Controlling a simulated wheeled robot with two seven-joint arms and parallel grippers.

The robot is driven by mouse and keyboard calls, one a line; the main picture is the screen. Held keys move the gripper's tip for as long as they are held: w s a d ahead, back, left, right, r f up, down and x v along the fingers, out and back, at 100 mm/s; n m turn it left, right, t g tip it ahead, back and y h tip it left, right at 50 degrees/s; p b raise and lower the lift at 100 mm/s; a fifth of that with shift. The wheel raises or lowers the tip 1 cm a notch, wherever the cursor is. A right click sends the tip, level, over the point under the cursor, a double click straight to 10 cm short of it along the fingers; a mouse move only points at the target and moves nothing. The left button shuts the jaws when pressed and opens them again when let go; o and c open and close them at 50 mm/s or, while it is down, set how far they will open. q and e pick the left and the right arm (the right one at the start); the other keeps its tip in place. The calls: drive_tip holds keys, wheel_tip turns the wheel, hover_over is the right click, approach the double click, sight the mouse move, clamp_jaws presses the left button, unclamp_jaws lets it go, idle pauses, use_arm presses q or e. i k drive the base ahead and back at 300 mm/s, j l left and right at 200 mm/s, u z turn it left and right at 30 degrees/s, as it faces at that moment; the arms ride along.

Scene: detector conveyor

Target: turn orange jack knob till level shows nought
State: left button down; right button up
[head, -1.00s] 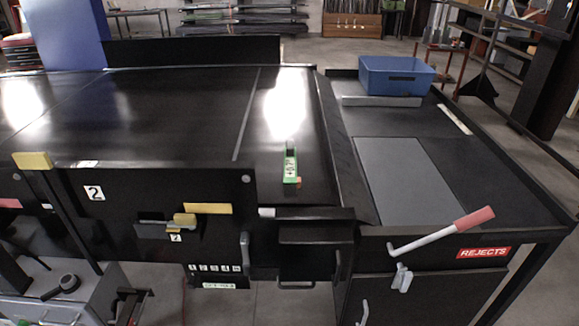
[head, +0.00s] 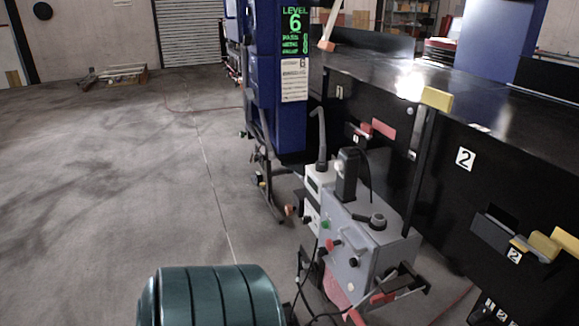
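A green display (head: 295,30) on the blue detector column (head: 275,125) reads LEVEL 6, with smaller green lines below it. A small orange knob (head: 290,210) shows low at the column's foot, beside the black support legs (head: 272,205). It is small and partly crowded by the legs and the grey cart, so its turned position cannot be told. Neither of my grippers is in the head view, so nothing shows touching the knob.
A teal ribbed drum (head: 215,296) is at the bottom. The black conveyor (head: 470,115) runs along the right. The concrete floor to the left is mostly clear.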

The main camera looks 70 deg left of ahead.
sight(288, 209)
drive_tip(key=j+u, duration=0.1)
drive_tip(key=j, duration=0.45)
drive_tip(key=j+u, duration=0.1)
drive_tip(key=j, duration=0.4)
drive_tip(key=i+j+u, duration=0.1)
drive_tip(key=j, duration=0.45)
drive_tip(key=j+u, duration=0.1)
drive_tip(key=j, duration=0.4)
drive_tip(key=i+j+u, duration=0.15)
drive_tip(key=j, duration=0.4)
drive_tip(key=i+j+u, duration=0.1)
drive_tip(key=j, duration=0.4)
